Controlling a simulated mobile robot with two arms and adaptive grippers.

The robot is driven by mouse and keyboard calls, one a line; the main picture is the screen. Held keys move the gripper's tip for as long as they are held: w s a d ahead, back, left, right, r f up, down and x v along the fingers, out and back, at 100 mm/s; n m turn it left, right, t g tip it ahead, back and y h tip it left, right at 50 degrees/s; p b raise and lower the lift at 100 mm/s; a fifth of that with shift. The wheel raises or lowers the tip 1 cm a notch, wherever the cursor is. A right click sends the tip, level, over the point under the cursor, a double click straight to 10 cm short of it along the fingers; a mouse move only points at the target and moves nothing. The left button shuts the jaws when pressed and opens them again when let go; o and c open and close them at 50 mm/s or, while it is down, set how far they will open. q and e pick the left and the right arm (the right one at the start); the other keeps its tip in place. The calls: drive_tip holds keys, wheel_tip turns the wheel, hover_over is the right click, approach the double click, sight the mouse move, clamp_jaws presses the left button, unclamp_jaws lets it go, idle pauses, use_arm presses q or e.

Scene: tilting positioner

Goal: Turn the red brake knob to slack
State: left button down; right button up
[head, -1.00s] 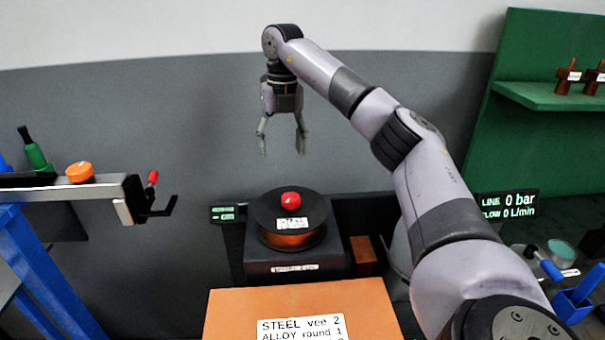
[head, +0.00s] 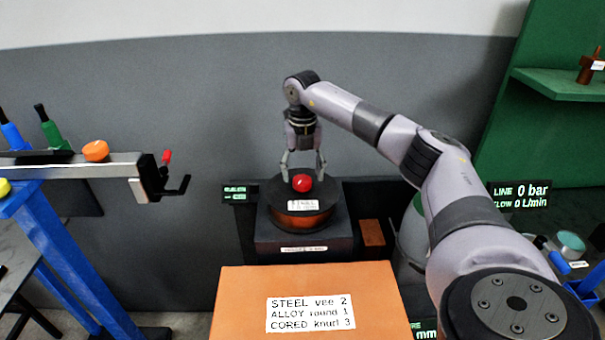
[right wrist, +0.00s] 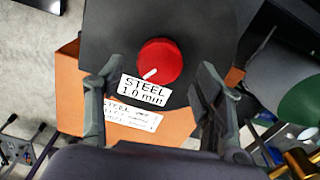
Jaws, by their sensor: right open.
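The red brake knob (head: 302,183) sits on top of a dark round spool with a copper-coloured band (head: 303,220). In the right wrist view the knob (right wrist: 159,61) is round, with a white pointer mark aimed toward its lower left, near a label reading STEEL 1.0 mm (right wrist: 143,91). My right gripper (head: 304,175) is open above the knob, its fingers to either side of it. In the right wrist view the open fingers (right wrist: 153,92) are empty, and the knob shows between and beyond them. I cannot tell whether they touch it. My left gripper is not in view.
An orange-brown box (head: 240,300) with a white card stands in front of the spool. A small dark display (head: 239,194) is left of the spool. A blue-legged bench (head: 70,250) is at left; a green shelf (head: 560,83) is at right.

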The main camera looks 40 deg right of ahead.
drive_tip(key=shift+f, duration=0.85)
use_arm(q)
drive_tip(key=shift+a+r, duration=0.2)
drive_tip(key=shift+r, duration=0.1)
use_arm(e)
drive_tip(key=shift+f, duration=0.25)
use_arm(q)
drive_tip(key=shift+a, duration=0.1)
use_arm(e)
drive_tip(key=shift+c, duration=0.4)
drive_tip(key=c, duration=1.1)
drive_tip(key=shift+o, duration=0.2)
